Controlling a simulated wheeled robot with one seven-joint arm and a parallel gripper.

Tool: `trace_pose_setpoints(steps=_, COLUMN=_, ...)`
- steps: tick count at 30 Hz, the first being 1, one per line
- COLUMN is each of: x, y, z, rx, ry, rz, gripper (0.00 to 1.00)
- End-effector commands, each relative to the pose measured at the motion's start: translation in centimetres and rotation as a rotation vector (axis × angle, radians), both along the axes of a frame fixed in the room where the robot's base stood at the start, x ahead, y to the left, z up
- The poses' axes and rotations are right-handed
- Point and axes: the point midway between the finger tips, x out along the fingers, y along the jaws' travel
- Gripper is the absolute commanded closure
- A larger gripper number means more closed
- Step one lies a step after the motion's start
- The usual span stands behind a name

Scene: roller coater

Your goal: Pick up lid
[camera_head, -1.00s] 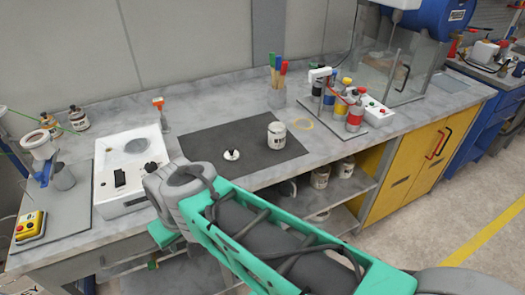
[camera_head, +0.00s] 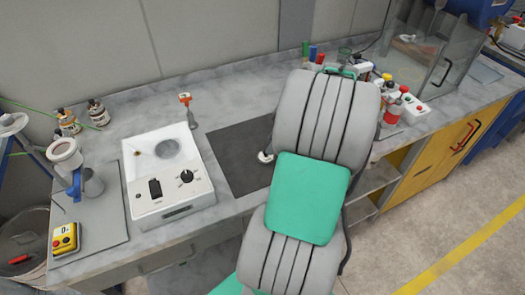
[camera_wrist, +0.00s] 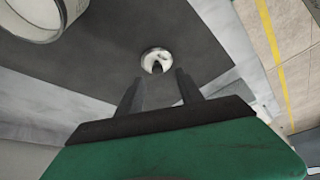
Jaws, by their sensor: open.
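The lid (camera_wrist: 156,60) is a small white disc with a dark knob. It lies on the dark mat (camera_wrist: 100,40) in the wrist view, just beyond the fingertips. In the head view only the left edge of the lid (camera_head: 265,156) shows on the mat (camera_head: 232,160); my arm hides the rest. My gripper (camera_wrist: 157,85) is open and empty, its two dark fingers pointing toward the lid with a gap between them. My arm hides my gripper in the head view.
A white can (camera_wrist: 38,15) stands close by at the upper left of the wrist view. A white machine with a knob (camera_head: 168,178) stands left of the mat. An orange-handled tool (camera_head: 187,108) is behind it. Bottles (camera_head: 402,100) and a glass enclosure (camera_head: 425,50) are at the right.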

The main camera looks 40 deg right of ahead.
Motion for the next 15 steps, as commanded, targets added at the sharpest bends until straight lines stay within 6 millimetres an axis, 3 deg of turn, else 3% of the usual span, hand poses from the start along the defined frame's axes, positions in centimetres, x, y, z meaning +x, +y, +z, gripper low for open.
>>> trace_pose_setpoints(steps=9, x=1.7, y=0.9, z=-4.4, rx=0.0, ry=0.002, rz=-0.001, gripper=0.56)
trace_pose_setpoints(steps=15, x=1.8, y=1.0, z=-4.6, rx=-0.001, ry=0.002, rz=0.0, gripper=0.56)
